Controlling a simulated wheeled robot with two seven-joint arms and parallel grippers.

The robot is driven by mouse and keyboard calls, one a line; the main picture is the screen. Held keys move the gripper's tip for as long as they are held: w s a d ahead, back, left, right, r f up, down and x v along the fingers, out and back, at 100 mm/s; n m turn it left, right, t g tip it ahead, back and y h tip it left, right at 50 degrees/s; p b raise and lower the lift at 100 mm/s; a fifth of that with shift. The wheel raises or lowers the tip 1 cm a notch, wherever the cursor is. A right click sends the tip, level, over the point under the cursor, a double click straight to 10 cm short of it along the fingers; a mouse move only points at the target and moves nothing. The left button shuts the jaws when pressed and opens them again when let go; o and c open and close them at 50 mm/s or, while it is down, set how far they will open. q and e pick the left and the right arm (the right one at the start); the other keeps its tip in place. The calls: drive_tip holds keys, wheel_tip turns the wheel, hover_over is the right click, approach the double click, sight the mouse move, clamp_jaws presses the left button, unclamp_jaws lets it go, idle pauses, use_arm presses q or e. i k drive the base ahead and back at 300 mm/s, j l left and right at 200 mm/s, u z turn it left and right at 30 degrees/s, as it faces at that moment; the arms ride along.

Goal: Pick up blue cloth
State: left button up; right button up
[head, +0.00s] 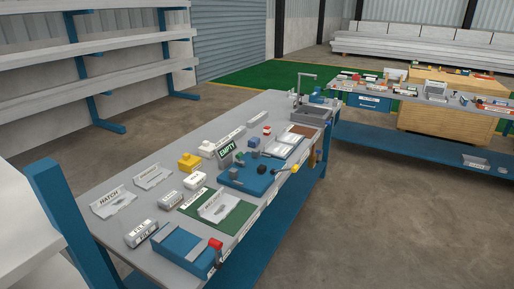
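I cannot make out a blue cloth for certain. A small blue thing (317,98) lies by the sink (312,114) at the workbench's far end, too small to identify. A flat-topped blue block or fixture (182,244) with a red part at its right end sits at the bench's near end. A blue panel jig (246,178) with a black knob lies at mid-bench, beside a green EMPTY sign (227,148). Neither of my grippers is in view.
The grey workbench (150,215) holds labelled bins, a green mat (232,222) and a yellow block (189,163). A blue post (58,210) stands at the near left. A second bench (372,103) is at back right. Concrete floor (390,200) is clear on the right.

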sight(254, 141)
drive_tip(key=i, duration=0.15)
drive_tip(key=u, duration=0.4)
drive_tip(key=i+l+u, duration=0.15)
drive_tip(key=u, duration=0.25)
drive_tip(key=l+u, duration=0.1)
drive_tip(key=u, duration=0.3)
drive_tip(key=l+u, duration=0.15)
drive_tip(key=u, duration=0.25)
drive_tip(key=i+l+u, duration=0.15)
drive_tip(key=l+u, duration=0.2)
drive_tip(key=l, duration=0.5)
drive_tip(key=l+u, duration=0.35)
drive_tip(key=l, duration=0.5)
drive_tip(key=l+u, duration=0.3)
drive_tip(key=l, duration=0.6)
drive_tip(key=k+l, duration=0.1)
drive_tip(key=l, duration=0.8)
drive_tip(key=k+l, duration=0.15)
drive_tip(key=l, duration=0.35)
